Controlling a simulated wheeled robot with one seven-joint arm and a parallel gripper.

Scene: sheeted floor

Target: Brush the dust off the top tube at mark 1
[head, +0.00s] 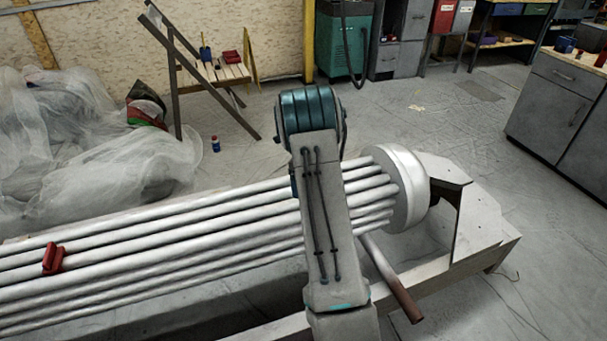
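A bundle of several pale grey tubes (170,240) runs from the left edge to a round white end drum (402,188). I cannot tell which tube counts as the top tube. No mark 1 is readable, and dust cannot be made out at this size. A small red block (53,259) sits on the tubes at the left. A small upright blue item (205,52) with a yellowish upper part, possibly a brush, stands on a slatted wooden stand (226,76) at the back. My grey arm crosses in front of the tubes and hides part of them; my gripper is not visible.
A grey metal frame (470,225) carries the tubes; a brown-ended bar (400,295) sticks out near it. Crumpled clear sheeting (90,150) fills the left. A small bottle (215,144) stands on the floor. Cabinets (560,105) line the right; the floor before them is open.

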